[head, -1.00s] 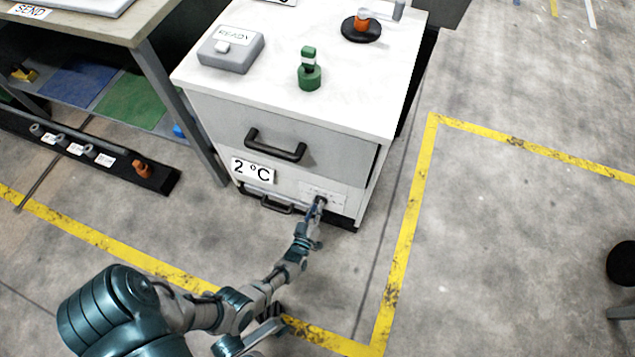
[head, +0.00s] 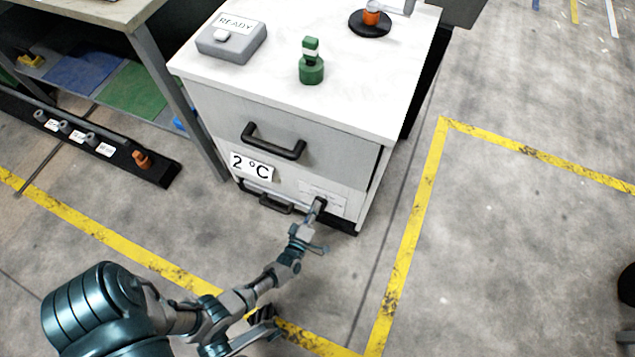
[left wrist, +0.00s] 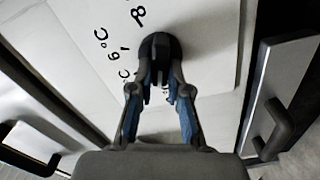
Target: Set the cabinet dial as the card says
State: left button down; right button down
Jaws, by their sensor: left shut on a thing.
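The white cabinet (head: 350,100) stands in the middle of the head view, with a "2 °C" card (head: 251,167) on its front. The dial plate (head: 323,196) is low on the front at the right. In the left wrist view the dark dial (left wrist: 158,55) sits on the pale plate (left wrist: 210,60), with black °C markings partly hidden by my fingers. My left gripper (head: 318,206) reaches the dial; its blue-padded fingers (left wrist: 160,85) are shut on the dial's knob. Which mark the dial points to I cannot tell. My right gripper is not in view.
On the cabinet top are a grey READY box (head: 232,40), a green bottle-like piece (head: 312,65) and a black round base (head: 370,24). Black handles (head: 274,142) stick out from the front.

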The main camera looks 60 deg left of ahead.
pick_arm(q)
jog(key=shift+s+a+f+n, duration=0.15)
jog(key=shift+s+f+n, duration=0.2)
jog(key=shift+n, duration=0.15)
jog(key=c, duration=1.1)
grip_release()
jog(key=shift+w+r, duration=0.1)
jog(key=v, duration=1.2)
